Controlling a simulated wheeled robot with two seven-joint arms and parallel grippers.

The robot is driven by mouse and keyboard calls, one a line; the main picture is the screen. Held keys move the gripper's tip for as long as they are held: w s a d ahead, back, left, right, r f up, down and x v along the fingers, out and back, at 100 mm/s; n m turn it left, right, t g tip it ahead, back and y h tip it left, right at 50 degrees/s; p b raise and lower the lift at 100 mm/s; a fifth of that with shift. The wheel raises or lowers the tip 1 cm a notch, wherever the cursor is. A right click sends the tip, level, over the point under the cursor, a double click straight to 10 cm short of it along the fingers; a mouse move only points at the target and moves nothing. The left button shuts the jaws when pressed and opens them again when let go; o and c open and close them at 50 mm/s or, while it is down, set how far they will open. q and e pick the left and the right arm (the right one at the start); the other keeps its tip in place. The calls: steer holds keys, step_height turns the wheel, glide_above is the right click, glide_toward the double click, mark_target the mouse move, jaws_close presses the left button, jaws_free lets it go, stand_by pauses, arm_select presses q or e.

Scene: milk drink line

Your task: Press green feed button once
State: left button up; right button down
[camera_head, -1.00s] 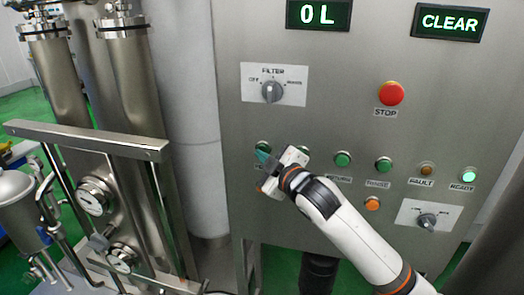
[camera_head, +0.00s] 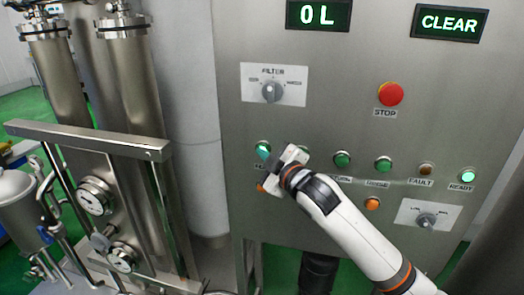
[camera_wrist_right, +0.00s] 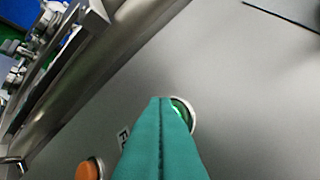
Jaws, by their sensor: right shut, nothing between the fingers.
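The green feed button (camera_head: 263,146) is the leftmost in the row of buttons on the steel panel. Its label beneath is partly covered by my right gripper. My right gripper (camera_head: 265,154) is shut and empty, with its teal fingertips at the button's lower right edge in the head view. My left gripper is not in view.
Other green buttons (camera_head: 342,160) sit to the right, with a red stop button (camera_head: 391,94) above. An orange button (camera_wrist_right: 88,170) lies below the feed button. The filter knob (camera_head: 272,91) is above. Steel pipes and gauges (camera_head: 95,197) stand at left.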

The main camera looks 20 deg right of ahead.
steer(key=shift+s+a+p, duration=0.3)
steer(key=shift+s+a, duration=0.15)
steer(key=shift+s, duration=0.2)
steer(key=shift+s, duration=0.1)
steer(key=shift+s+a+p, duration=0.3)
steer(key=shift+s+a, duration=0.4)
steer(key=shift+s, duration=0.3)
steer(key=shift+s+a+p, duration=0.3)
steer(key=shift+s+a, duration=0.4)
steer(key=shift+s, duration=0.3)
